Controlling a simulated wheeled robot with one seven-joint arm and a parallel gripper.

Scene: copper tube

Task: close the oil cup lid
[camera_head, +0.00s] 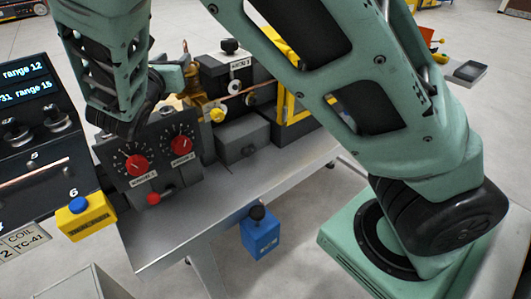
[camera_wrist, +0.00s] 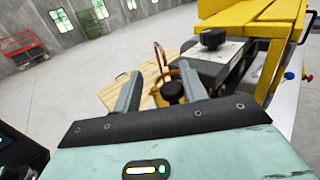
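A brass-coloured fitting, which looks like the oil cup (camera_head: 190,88), stands on the machine behind the dial panel in the head view. In the wrist view, the brass body (camera_wrist: 184,73) lies beyond and between my fingers, with a black round knob (camera_wrist: 172,92) in front of it. A thin copper-coloured loop (camera_wrist: 160,55) rises there; I cannot tell whether it is the lid's edge or tube. My gripper (camera_wrist: 160,68) is open, its two grey fingers apart with nothing visibly held. In the head view my wrist partly hides the cup, and the fingertips are unclear.
A dial panel (camera_head: 155,155) with red knobs stands in front of the machine. A yellow guard (camera_head: 292,95) stands to the right.

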